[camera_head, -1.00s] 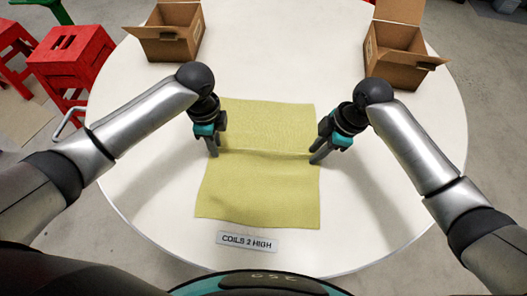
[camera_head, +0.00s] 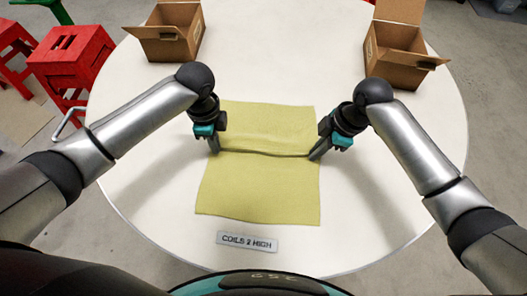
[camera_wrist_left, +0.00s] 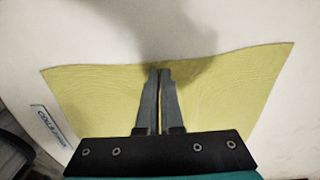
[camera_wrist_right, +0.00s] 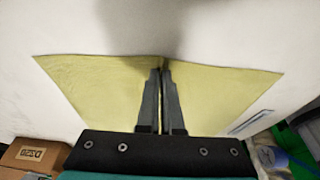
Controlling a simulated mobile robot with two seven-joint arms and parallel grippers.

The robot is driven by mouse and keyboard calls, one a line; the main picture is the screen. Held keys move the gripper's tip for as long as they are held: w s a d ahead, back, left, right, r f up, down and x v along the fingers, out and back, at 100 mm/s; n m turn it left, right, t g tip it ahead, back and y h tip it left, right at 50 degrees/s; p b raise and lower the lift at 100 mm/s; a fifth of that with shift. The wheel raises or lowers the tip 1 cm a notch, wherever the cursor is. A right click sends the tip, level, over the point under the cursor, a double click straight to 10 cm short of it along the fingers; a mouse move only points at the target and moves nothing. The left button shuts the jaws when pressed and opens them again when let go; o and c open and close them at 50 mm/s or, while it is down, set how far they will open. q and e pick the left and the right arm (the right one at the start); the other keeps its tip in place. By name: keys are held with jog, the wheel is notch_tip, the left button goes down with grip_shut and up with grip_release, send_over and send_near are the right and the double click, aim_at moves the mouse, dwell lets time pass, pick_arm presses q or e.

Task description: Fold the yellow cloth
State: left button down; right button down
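The yellow cloth (camera_head: 262,190) lies on the round white table, with a raised crease running across it between my two grippers. My left gripper (camera_head: 214,152) is at the cloth's left edge, at one end of the crease. Its fingers (camera_wrist_left: 160,75) look closed together on the cloth edge in the left wrist view. My right gripper (camera_head: 314,157) is at the right edge, at the other end of the crease. Its fingers (camera_wrist_right: 163,75) look closed together on the cloth edge in the right wrist view. The cloth is spread out on both sides of the crease.
A white label reading "COILS 2 HIGH" (camera_head: 247,243) lies just in front of the cloth. Open cardboard boxes stand at the back left (camera_head: 170,48) and back right (camera_head: 391,68) of the table (camera_head: 140,200). Red stools (camera_head: 70,58) stand off the table at left.

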pick_arm(q)
jog(key=shift+r, duration=0.1)
pick_arm(e)
jog(key=shift+s, duration=0.1)
